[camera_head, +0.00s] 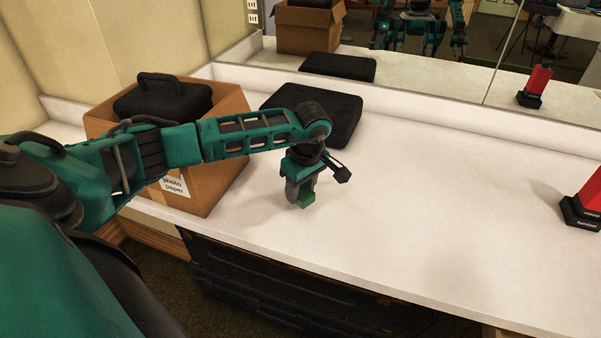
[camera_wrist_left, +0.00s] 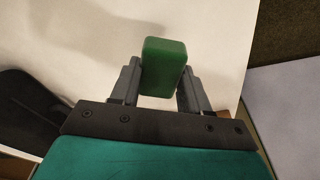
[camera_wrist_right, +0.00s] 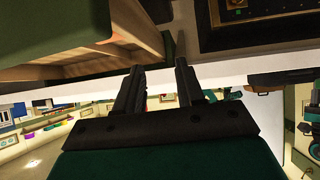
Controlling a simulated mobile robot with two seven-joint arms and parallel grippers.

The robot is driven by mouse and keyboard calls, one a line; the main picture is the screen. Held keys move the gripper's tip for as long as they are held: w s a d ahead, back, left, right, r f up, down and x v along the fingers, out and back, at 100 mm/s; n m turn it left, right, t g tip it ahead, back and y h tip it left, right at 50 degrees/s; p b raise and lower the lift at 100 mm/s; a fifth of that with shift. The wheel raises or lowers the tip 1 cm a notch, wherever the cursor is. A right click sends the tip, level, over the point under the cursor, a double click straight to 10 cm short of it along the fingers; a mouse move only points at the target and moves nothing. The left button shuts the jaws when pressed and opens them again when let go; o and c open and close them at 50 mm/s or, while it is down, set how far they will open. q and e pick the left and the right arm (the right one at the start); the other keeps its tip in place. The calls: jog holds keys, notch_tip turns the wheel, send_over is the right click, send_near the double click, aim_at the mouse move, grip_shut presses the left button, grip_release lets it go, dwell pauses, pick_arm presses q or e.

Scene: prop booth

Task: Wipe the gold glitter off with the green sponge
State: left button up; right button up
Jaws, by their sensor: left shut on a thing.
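My left gripper (camera_head: 303,196) is over the white counter (camera_head: 420,180), to the right of the cardboard box, pointing down. I cannot tell whether the sponge touches the counter. I see no gold glitter on the visible counter. My right gripper (camera_wrist_right: 155,80) shows only in the right wrist view, with its fingers apart and nothing between them.
A cardboard box (camera_head: 221,157) with a black case (camera_head: 160,98) in it stands at the left. A flat black case (camera_head: 330,112) lies behind my left arm. A red object on a black base (camera_head: 583,211) stands at the right edge. A mirror lines the back. The counter's middle is clear.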

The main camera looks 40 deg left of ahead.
pick_arm(q)
jog(key=shift+r, duration=1.9)
